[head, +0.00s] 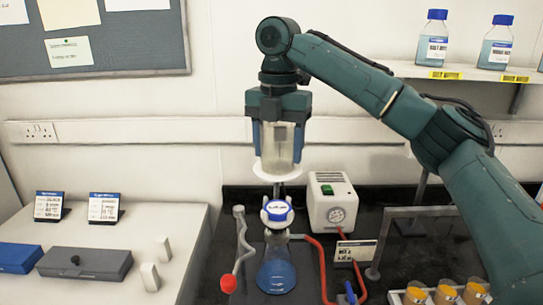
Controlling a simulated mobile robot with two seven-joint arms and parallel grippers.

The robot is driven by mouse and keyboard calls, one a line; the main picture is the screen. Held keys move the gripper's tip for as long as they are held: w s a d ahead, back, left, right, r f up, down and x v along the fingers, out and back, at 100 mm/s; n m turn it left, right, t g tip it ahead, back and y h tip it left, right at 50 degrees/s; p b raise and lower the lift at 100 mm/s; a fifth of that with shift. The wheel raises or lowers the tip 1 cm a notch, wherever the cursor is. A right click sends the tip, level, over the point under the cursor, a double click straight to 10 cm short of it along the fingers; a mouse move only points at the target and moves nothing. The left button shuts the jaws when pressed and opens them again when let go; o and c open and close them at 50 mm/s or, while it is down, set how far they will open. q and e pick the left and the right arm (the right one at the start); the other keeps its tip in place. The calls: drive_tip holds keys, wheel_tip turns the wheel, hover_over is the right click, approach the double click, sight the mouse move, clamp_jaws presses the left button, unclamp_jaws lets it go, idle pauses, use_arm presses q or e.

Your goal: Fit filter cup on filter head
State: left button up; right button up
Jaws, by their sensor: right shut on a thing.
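My right gripper (277,143) points down and is shut on the filter cup (276,158), a clear, pale cup with a wide white flange at its bottom. The cup is upright, held between the two blue-tipped fingers. The filter head (277,211), a white and blue piece, sits on top of a flask (276,272) with blue liquid. The cup is above the head and nearly in line with it, with a visible gap between them. My left gripper is not in view.
A white pump (332,203) stands behind right, with a red hose (322,262) beside the flask. A grey stand with a red knob (228,283) is close left. Orange-topped jars (446,293) stand front right. Boxes (85,263) lie on the left bench. Bottles (433,38) stand on the shelf.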

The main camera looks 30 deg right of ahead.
sight(278, 166)
drive_tip(key=shift+f, duration=2.25)
drive_tip(key=shift+f, duration=1.6)
idle(0.8)
drive_tip(key=o, duration=1.4)
drive_tip(key=shift+r, duration=4.5)
drive_tip(key=shift+s, duration=0.1)
